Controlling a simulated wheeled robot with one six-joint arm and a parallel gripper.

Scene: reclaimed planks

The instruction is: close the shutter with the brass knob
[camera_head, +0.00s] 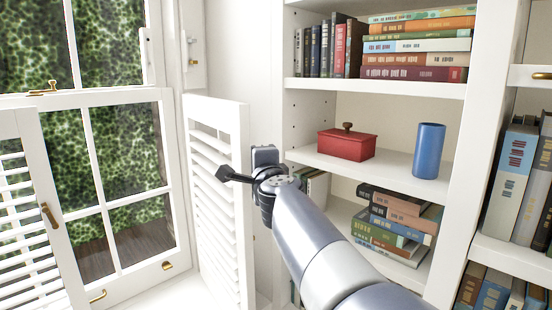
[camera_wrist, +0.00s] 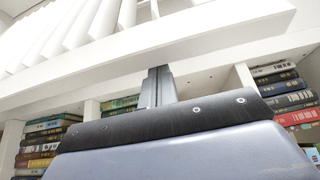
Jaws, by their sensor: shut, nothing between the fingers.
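A white louvred shutter (camera_head: 240,125) stands swung open beside the right side of the window, edge towards the bookcase. Its white frame and slats also fill the top of the wrist view (camera_wrist: 200,40). I cannot clearly make out a knob on it. My gripper (camera_head: 265,155) is just right of this shutter's free edge, in front of the bookcase. In the wrist view its fingers (camera_wrist: 157,85) are together and empty, close to the shutter's frame; I cannot tell whether they touch it.
The window (camera_head: 95,210) has brass fittings. An upper white panel (camera_head: 193,30) at its right has a small brass knob (camera_head: 193,61). The bookcase (camera_head: 375,88) holds books, a red box (camera_head: 347,145) and a blue cylinder (camera_head: 428,152) close to my arm.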

